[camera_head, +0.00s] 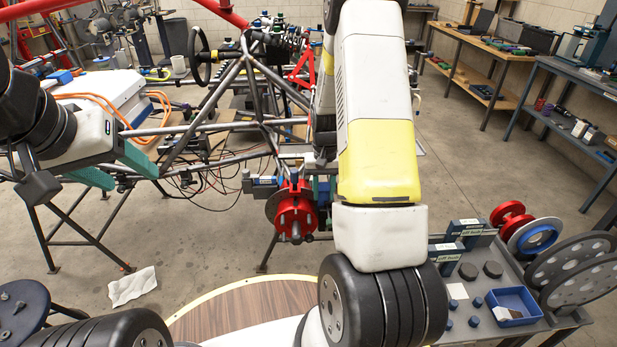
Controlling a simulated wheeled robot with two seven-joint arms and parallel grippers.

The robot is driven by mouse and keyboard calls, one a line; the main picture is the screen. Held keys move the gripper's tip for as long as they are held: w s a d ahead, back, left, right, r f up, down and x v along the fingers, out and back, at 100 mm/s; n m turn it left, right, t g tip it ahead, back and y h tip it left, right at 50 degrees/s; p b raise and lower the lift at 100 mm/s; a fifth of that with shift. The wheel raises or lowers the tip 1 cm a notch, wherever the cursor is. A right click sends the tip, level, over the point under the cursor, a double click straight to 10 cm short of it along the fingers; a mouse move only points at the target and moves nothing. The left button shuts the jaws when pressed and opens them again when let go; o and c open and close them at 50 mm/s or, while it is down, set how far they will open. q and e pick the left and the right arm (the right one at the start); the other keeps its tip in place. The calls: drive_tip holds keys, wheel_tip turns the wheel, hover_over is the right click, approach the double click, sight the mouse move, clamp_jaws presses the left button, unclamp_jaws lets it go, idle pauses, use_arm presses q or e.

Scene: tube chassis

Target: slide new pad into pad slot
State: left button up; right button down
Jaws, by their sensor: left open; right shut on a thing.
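The red hub (295,209) hangs on the frame, with a brake disc (272,205) behind it. Blue-grey blocks (262,184) sit beside and above the disc. The pad slot cannot be clearly made out. My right gripper (321,187) is beside the upper right of the hub, mostly hidden behind my white and yellow arm. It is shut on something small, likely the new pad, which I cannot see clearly. My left gripper (117,168) is open and empty at the left, its teal fingers apart near the chassis tubes.
The tube chassis (215,130) fills the upper left and middle. A grey cart (460,322) at lower right carries labelled blocks, discs and a blue tray (512,306). A white cloth (132,286) lies on the floor.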

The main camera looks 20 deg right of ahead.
drive_tip(key=shift+r, duration=0.65)
drive_tip(key=c, duration=0.9)
unclamp_jaws()
drive_tip(key=shift+c, duration=0.2)
wheel_tip(320, 180, up, 8)
drive_tip(key=shift+w+f, duration=0.1)
